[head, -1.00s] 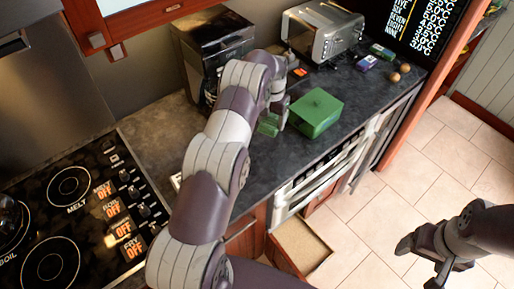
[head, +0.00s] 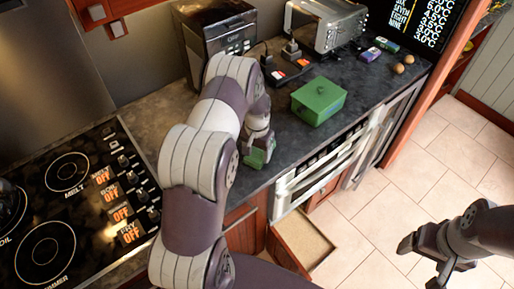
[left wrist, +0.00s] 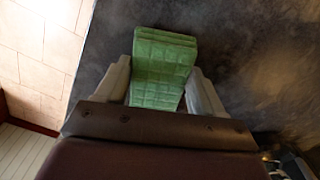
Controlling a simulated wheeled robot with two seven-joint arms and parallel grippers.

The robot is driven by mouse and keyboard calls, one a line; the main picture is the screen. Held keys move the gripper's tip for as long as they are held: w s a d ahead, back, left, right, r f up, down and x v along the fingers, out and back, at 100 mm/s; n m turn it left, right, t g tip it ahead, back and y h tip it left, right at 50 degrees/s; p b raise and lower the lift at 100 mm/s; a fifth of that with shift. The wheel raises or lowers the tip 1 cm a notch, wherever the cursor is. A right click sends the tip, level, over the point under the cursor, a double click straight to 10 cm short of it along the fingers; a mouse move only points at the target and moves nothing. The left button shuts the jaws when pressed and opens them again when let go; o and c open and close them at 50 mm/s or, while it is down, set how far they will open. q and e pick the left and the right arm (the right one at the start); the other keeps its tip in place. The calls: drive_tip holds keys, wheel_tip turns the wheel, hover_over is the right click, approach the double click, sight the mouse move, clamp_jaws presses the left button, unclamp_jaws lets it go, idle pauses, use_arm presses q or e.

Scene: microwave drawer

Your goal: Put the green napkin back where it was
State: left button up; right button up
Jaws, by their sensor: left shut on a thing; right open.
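The green napkin (left wrist: 162,62) is a folded, quilted cloth between the two fingers of my left gripper (left wrist: 165,88) in the left wrist view. My left gripper (head: 259,155) is shut on it, over the front part of the dark counter. In the head view the napkin (head: 256,158) shows as a small green patch at the fingertips, partly hidden by the gripper. A green lidded box (head: 318,101) stands on the counter to the right of the gripper, apart from it. My right gripper (head: 424,262) is open and empty above the tiled floor at the lower right.
An open, empty-looking drawer (head: 303,240) juts out below the counter. A toaster (head: 326,27), a black appliance (head: 217,40), small packets (head: 386,44) and two brown balls (head: 403,64) stand at the back. The stove (head: 75,205) is at left.

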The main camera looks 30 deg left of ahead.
sight(258, 154)
use_arm(q)
drive_tip(key=shift+w+a+f, duration=0.2)
drive_tip(key=shift+w+f, duration=0.05)
drive_tip(key=o, duration=0.9)
drive_tip(key=shift+o, duration=0.2)
drive_tip(key=shift+s+d+r, duration=0.15)
drive_tip(key=shift+s+r, duration=0.05)
drive_tip(key=shift+w+r, duration=0.1)
drive_tip(key=shift+r, duration=0.05)
wheel_tip(258, 154, up, 12)
drive_tip(key=b, duration=0.4)
drive_tip(key=s+d+r, duration=0.1)
drive_tip(key=s+d, duration=0.5)
drive_tip(key=s, duration=0.3)
drive_tip(key=s+d+r+t, duration=0.1)
drive_tip(key=s+d+r, duration=0.1)
drive_tip(key=s+d, duration=0.4)
drive_tip(key=s, duration=0.3)
